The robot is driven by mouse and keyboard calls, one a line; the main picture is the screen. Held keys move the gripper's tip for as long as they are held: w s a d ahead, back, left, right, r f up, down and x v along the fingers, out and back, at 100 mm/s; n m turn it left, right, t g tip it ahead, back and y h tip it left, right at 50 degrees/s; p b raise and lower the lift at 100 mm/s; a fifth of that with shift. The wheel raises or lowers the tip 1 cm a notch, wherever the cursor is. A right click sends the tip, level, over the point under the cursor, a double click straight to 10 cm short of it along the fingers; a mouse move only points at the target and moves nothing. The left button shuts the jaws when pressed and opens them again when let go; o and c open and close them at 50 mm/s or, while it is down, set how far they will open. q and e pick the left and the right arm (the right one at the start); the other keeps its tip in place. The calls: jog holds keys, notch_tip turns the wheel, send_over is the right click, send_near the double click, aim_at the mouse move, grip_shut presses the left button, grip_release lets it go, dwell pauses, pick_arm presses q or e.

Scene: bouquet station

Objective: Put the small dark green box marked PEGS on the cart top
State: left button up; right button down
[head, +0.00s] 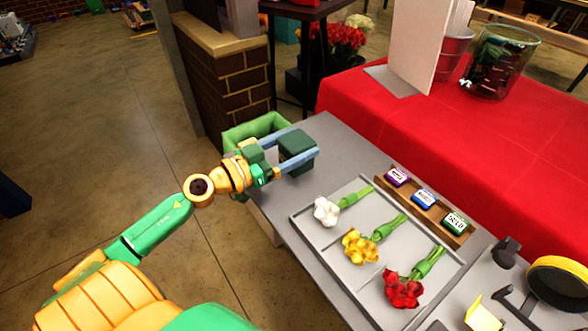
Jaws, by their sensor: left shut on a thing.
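My left gripper (303,146) comes in from the left. Its two bluish fingers are shut on a small dark green box (296,142), one finger along each side. No PEGS lettering is readable on the box from here. The box is over the far left end of a grey top (345,138); I cannot tell whether it touches that top or hangs above it. I cannot tell for sure that this grey top is the cart's. My right gripper is not in view.
A light green bin (240,133) stands beside the grey top's left end. A grey tray (303,224) holds white, yellow and red flowers. A wooden rack (411,203) holds purple, blue and green labelled blocks. A red-covered table (440,130) adjoins. A brick pillar (235,85) stands behind.

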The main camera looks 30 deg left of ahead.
aim_at(285, 158)
pick_arm(q)
jog(key=f+b, duration=0.1)
jog(key=f, duration=0.1)
jog(key=s+f+b, duration=0.1)
jog(key=shift+a+f, duration=0.2)
jog(key=shift+f, duration=0.2)
jog(key=shift+w+r, duration=0.15)
jog(key=o, duration=1.3)
jog(key=v, duration=1.1)
jog(key=w, duration=0.1)
jog(key=w+d+r, duration=0.1)
jog(key=w+d, duration=0.1)
jog(key=shift+w+r, duration=0.3)
jog(key=shift+r, duration=0.05)
jog(key=x, duration=0.3)
jog(key=f+x, duration=0.1)
jog(key=x, duration=0.3)
jog(key=shift+w+a+f, duration=0.1)
jog(key=shift+w+f, duration=0.05)
jog(key=shift+f, duration=0.1)
